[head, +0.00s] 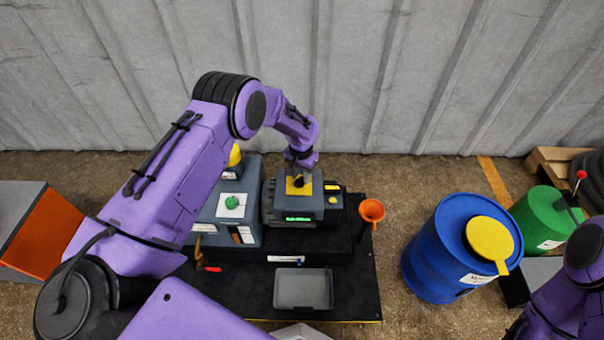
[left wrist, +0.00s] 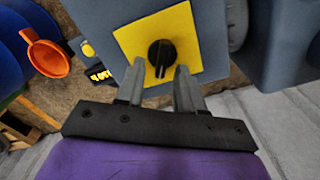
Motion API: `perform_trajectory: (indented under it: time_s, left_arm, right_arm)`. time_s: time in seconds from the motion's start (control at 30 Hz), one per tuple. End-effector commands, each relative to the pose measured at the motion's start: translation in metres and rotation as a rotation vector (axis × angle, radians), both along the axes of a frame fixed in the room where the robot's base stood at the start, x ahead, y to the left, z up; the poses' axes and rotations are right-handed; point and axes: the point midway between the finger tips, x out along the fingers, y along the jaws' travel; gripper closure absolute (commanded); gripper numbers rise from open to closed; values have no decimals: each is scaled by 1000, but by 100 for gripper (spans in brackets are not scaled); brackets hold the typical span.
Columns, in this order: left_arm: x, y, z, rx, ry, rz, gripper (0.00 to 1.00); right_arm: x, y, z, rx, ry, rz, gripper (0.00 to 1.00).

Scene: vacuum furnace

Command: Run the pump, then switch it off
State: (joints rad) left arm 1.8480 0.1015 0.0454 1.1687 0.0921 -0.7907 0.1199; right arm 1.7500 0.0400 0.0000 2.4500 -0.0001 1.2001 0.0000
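The dark grey pump unit (head: 262,205) stands on the black table, with a lit green readout (head: 298,219) too small to read. On its top is a yellow plate (head: 302,189) with a black rotary knob, which shows clearly in the left wrist view (left wrist: 161,55). The knob's ridge points toward my gripper there. My left gripper (head: 298,168) reaches down over the plate from behind. Its two fingers (left wrist: 160,74) are apart, with the knob just beyond and between their tips; I see no contact. My right gripper is out of view; only part of my right arm shows.
A blue-grey box with a green button (head: 232,202) stands left of the pump. An orange funnel (head: 371,211) is close on its right. A grey tray (head: 303,289) lies in front. Blue (head: 435,260) and green (head: 545,217) drums stand farther right.

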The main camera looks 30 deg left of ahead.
Motion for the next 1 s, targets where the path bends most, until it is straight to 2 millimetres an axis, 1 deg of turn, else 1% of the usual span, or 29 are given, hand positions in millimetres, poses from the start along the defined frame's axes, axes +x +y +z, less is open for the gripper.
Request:
perform_trajectory:
  time_s: [0.07, 0.17, 0.3, 0.4, 0.5, 0.6, 0.67, 1.0]
  left_arm:
    - [0, 0, 4, 0, -1, 1, 63]
    - [1, 0, 20, 0, -3, 1, 63]
    - [1, 0, 55, 0, -4, 1, 63]
    - [1, 0, 78, 0, -3, 0, 63]
    - [1, 0, 94, 0, -2, -1, 63]
    - [1, 0, 103, 0, -1, 0, 63]
    - [1, 0, 105, 0, 0, 0, 63]
    - [1, -1, 105, 0, 0, -1, 63]
  right_arm:
    - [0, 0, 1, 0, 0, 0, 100]
    - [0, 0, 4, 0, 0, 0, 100]
    - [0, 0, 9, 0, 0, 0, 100]
    - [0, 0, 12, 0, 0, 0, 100]
    - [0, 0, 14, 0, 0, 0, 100]
    - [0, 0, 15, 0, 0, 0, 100]
    - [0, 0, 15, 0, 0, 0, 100]
    - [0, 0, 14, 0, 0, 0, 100]
